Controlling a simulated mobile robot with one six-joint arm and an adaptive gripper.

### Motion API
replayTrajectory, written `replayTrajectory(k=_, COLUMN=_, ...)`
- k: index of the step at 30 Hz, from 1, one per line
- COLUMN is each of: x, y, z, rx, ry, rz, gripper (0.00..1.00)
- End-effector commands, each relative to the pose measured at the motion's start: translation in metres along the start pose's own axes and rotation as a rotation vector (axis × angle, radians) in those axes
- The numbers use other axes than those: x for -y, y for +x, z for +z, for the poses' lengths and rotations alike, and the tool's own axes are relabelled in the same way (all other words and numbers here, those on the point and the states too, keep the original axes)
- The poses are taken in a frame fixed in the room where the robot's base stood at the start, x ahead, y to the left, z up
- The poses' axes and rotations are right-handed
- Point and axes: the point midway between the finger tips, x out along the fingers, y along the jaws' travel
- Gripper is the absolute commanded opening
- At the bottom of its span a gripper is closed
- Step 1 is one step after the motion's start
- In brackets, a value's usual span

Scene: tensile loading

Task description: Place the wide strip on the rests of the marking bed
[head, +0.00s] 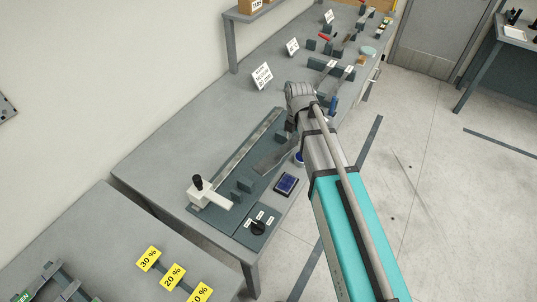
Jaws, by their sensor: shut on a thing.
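The marking bed (222,217) is a dark plate on the near part of the long grey bench. It carries a long pale rail, a white slide with a black knob, and small dark upright rests (244,185). My gripper (291,126) is above the bed's far right part, mostly hidden behind my own wrist and arm. It is shut on the wide strip (276,155), a flat grey piece that reaches toward the lower left over the bed's right side. The strip's far end and the grip itself are hidden. I cannot tell whether the strip touches the rests.
A blue-topped box (286,184) and a dark switch box (257,227) stand near the bench's front edge. A white sign (262,75) and several holders with strips stand farther along. Another table with yellow percent signs (173,275) is at lower left. The bench left of the bed is clear.

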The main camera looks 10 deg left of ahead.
Motion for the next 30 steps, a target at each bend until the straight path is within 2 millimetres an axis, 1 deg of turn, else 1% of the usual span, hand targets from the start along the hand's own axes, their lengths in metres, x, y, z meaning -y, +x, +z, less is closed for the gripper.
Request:
replayTrajectory(k=1, x=0.007, y=-0.009, z=0.000, rx=0.000, ry=-0.026, rz=0.000, gripper=0.00)
replayTrajectory(k=6, x=0.024, y=-0.023, z=0.003, rx=0.000, ry=-0.136, rz=0.000, gripper=0.00)
replayTrajectory(k=12, x=0.036, y=-0.031, z=0.006, rx=0.000, ry=-0.223, rz=0.000, gripper=0.00)
replayTrajectory(k=25, x=0.037, y=-0.030, z=0.007, rx=0.000, ry=-0.238, rz=0.000, gripper=0.00)
replayTrajectory(k=30, x=0.029, y=-0.025, z=0.004, rx=0.000, ry=-0.239, rz=0.000, gripper=0.00)
